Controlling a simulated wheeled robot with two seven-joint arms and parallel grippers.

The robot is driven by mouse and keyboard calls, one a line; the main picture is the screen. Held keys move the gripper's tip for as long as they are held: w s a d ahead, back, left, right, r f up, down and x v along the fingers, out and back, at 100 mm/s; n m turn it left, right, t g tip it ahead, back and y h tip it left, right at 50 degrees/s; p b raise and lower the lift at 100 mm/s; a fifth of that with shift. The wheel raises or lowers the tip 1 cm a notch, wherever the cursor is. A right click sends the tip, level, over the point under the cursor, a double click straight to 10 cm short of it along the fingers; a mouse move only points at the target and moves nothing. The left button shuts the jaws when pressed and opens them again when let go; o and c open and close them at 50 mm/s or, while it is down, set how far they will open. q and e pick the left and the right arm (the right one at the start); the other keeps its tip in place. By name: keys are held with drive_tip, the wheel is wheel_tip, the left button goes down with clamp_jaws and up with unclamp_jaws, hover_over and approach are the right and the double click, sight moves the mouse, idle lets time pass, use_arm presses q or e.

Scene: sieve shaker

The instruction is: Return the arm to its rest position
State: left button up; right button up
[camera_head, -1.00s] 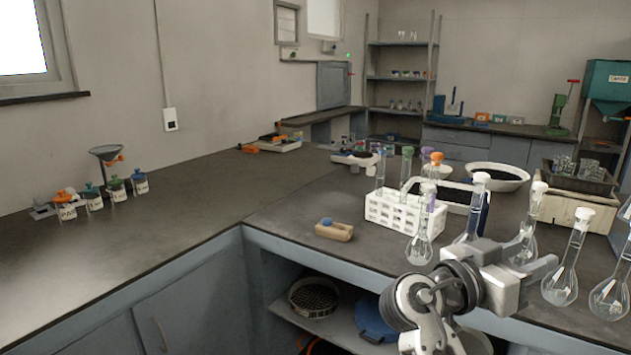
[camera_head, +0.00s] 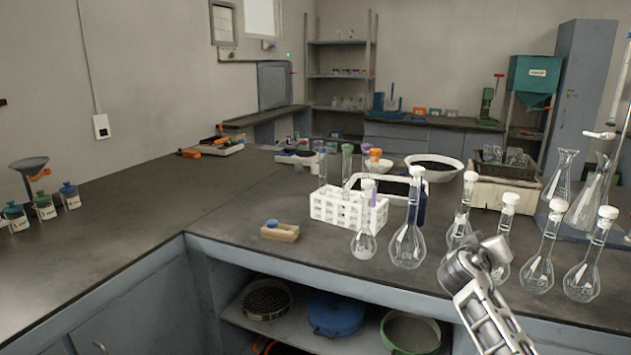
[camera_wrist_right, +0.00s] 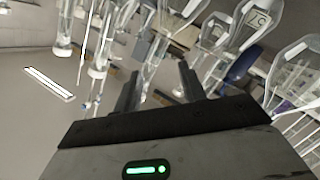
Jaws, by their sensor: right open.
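My right arm (camera_head: 488,305) comes in from the bottom right of the head view, in front of the bench edge and the flasks. Its gripper's fingers cannot be made out there. In the right wrist view the right gripper (camera_wrist_right: 159,80) has its two dark fingers apart, with nothing held between them. Glass flasks and tubes show beyond the fingers; whether any touches them I cannot tell. My left gripper is not in view.
Several stoppered volumetric flasks (camera_head: 408,243) stand along the bench front, close to the arm. A white tube rack (camera_head: 338,210) stands left of them. A wooden block (camera_head: 280,232) lies further left. The left bench top (camera_head: 120,235) is largely clear.

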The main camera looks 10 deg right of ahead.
drive_tip(key=w+a+n+t+y, duration=0.3)
drive_tip(key=w+a+t+y, duration=0.1)
drive_tip(key=a+y, duration=0.25)
drive_tip(key=w+a+n+t+y, duration=0.2)
drive_tip(key=w+a+t+y, duration=0.1)
drive_tip(key=a+y, duration=0.3)
drive_tip(key=s+a+f+n+g+y, duration=0.1)
drive_tip(key=s+a+f+g, duration=0.1)
drive_tip(key=s+a+f, duration=0.6)
drive_tip(key=s+a+f+g+y, duration=0.1)
drive_tip(key=s+a+f, duration=0.5)
drive_tip(key=s+f, duration=0.4)
drive_tip(key=s+a+f+g+y, duration=0.1)
drive_tip(key=s+a, duration=0.2)
drive_tip(key=s, duration=0.6)
drive_tip(key=s+a+f+g+y, duration=0.1)
drive_tip(key=s+a, duration=0.3)
drive_tip(key=s, duration=0.6)
drive_tip(key=shift+a+f+m+g, duration=0.2)
drive_tip(key=shift+f+m+g, duration=0.1)
drive_tip(key=shift+f+m, duration=0.15)
